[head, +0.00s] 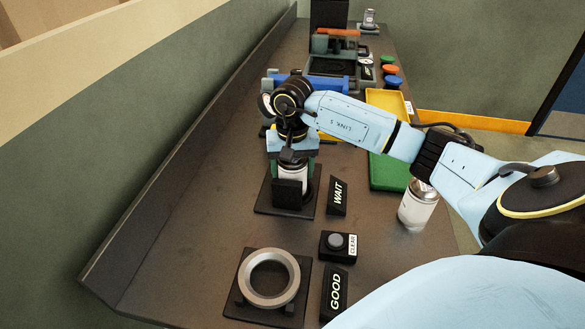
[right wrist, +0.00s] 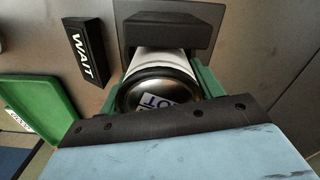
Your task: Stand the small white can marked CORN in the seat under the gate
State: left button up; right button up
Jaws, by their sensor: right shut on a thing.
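My right gripper (head: 291,167) points down over a dark square plate (head: 263,206) beside the WAIT sign. It is shut on a small white can (head: 293,180), which also shows between the green fingers in the right wrist view (right wrist: 178,62). The can looks upright, its metal top marked with a label I cannot fully read; CORN is not visible. A dark block (head: 287,194) stands on the plate close against the can and hides part of it; it also shows in the right wrist view (right wrist: 168,35). I cannot tell whether the can's base touches the plate. My left gripper is out of view.
A grey ring (head: 247,291) on a dark plate lies nearer, with a CLEAR button box (head: 338,246) and GOOD sign (head: 336,293) beside it. The WAIT sign (head: 338,197), another white can (head: 416,212) and a green tray (head: 378,181) are to the right.

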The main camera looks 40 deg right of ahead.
jog(key=shift+f, duration=0.2)
dwell(0.8)
jog(key=o, duration=1.6)
jog(key=shift+o, duration=0.2)
jog(key=shift+r+p, duration=2.4)
jog(key=shift+r, duration=2.15)
